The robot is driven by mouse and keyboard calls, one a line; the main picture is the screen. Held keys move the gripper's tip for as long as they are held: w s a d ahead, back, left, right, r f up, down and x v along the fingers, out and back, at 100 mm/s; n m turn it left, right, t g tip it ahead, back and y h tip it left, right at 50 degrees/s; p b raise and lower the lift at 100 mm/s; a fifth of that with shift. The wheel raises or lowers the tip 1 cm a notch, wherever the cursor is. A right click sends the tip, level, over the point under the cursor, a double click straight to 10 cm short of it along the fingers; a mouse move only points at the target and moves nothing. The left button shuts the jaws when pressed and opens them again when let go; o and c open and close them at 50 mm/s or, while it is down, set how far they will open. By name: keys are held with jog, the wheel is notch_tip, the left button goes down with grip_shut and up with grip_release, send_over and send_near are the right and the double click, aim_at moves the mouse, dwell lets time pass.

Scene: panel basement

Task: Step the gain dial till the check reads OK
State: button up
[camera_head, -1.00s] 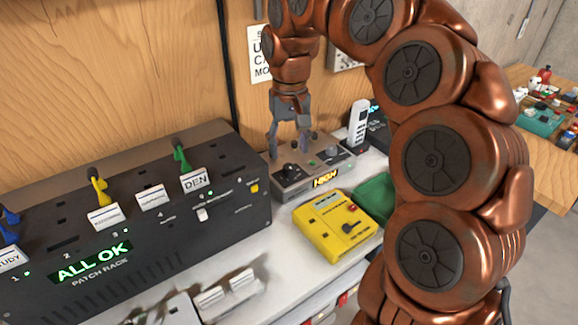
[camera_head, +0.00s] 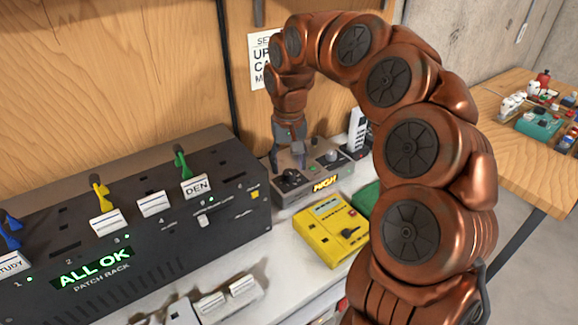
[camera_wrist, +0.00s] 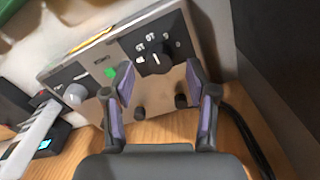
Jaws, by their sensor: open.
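A grey box (camera_head: 304,190) stands on the bench with a black dial (camera_head: 291,177) on its left side and a lit display (camera_head: 325,183) reading HIGH. In the wrist view the black dial (camera_wrist: 155,58) has a white pointer line and white marks around it. My gripper (camera_head: 287,160) is open just above and behind the dial, with its fingers spread. In the wrist view the fingers of my gripper (camera_wrist: 158,82) frame the dial from either side. I cannot tell whether they touch it.
A black patch rack (camera_head: 150,255) reading ALL OK stands left of the box, with coloured plugs on top. A yellow device (camera_head: 330,232) sits in front. A white handset (camera_head: 357,130) stands behind on the right. A wall sign (camera_head: 262,65) hangs above.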

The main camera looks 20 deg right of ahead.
jog(key=shift+f, duration=1.1)
grip_shut()
